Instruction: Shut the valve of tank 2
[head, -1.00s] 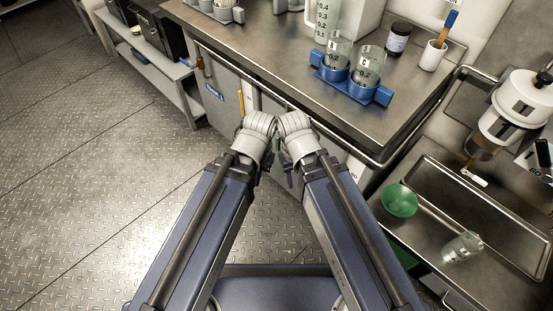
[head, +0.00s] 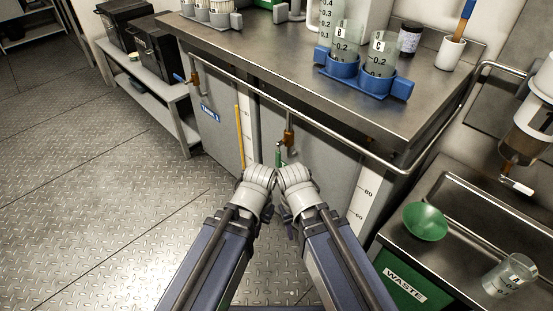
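Two grey tank fronts stand under the steel counter. The left one (head: 222,135) carries a small blue label (head: 209,113), hard to read, and a brass valve (head: 194,78) with a blue handle near its top left. The right tank front (head: 325,160) has a brass valve fitting (head: 289,136) with a green part (head: 278,152) beside it; its label is not visible, so I cannot confirm its number. My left gripper (head: 268,200) and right gripper (head: 284,202) are close together, in front of the tanks and below this fitting.
A steel rail (head: 290,105) runs along the counter front, above the tanks. Beakers stand in a blue holder (head: 372,85) on top. At right are a green bowl (head: 425,222), another beaker (head: 508,275) and a green WASTE bin (head: 403,285). Floor (head: 100,220) at left is clear.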

